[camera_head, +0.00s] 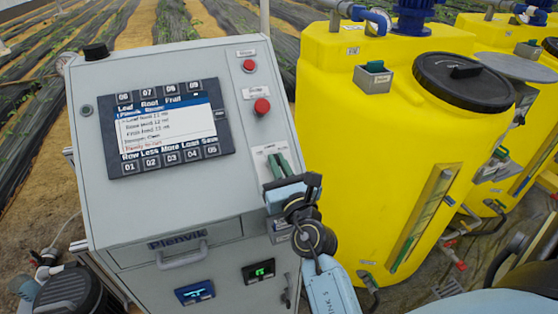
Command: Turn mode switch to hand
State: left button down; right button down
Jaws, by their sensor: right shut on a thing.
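The grey control cabinet (225,75) stands at left with its sloped panel facing me. My right gripper (277,165) reaches up from the lower right to the panel's right side, below the red buttons. My left gripper is not in view.
A red mushroom button (262,106) and a smaller red button (249,66) sit above the gripper. A screen with keys (165,128) is to the left. A yellow tank (340,130) with a black lid (463,82) stands close at right.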

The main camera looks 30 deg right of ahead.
dwell(0.4)
jog(key=c, duration=1.5)
grip_release()
jog(key=shift+c, duration=0.2)
